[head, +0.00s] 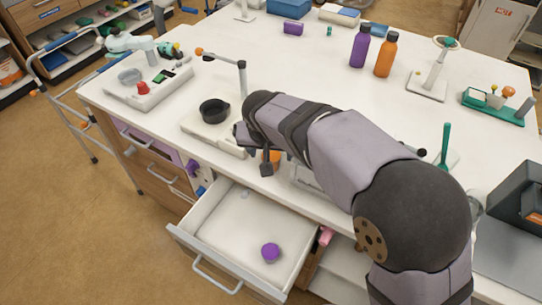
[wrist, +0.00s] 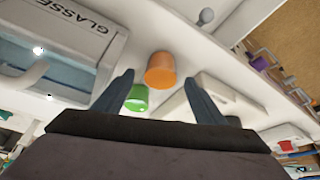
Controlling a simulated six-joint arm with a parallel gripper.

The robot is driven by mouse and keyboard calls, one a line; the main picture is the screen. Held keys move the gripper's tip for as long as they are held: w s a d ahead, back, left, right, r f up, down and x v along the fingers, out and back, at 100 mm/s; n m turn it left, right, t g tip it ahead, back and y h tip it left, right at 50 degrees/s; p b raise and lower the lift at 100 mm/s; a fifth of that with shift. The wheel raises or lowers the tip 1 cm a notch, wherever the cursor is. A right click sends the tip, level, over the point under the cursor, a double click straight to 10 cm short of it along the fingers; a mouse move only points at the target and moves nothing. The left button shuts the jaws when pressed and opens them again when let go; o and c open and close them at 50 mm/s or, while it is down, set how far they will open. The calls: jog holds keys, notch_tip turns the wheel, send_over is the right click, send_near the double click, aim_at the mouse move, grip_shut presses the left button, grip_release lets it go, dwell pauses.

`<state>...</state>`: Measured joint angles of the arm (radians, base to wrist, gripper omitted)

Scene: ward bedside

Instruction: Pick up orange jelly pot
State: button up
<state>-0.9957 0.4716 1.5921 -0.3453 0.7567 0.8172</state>
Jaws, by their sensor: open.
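The orange jelly pot (head: 273,156) stands near the front edge of the white table, partly hidden by my gripper in the head view. In the wrist view the orange pot (wrist: 160,70) appears between the fingertips, a little beyond them. My gripper (head: 254,154) is open and points down at the pot; its fingers also show in the wrist view (wrist: 158,79). Nothing is held. A green pot (wrist: 138,98) stands close to the orange one, beside the left finger in the wrist view.
A box lettered GLASSES (wrist: 50,55) lies to the left in the wrist view. A white stand with a black bowl (head: 214,110) is just left of my gripper in the head view. An open drawer (head: 225,225) below the table edge holds a purple pot (head: 270,252).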

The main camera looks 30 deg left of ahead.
jog(key=shift+w+a+f, duration=0.15)
jog(key=shift+w+f, duration=0.1)
jog(key=shift+f, duration=0.4)
jog(key=shift+c, duration=0.4)
jog(key=c, duration=1)
jog(key=shift+r, duration=0.15)
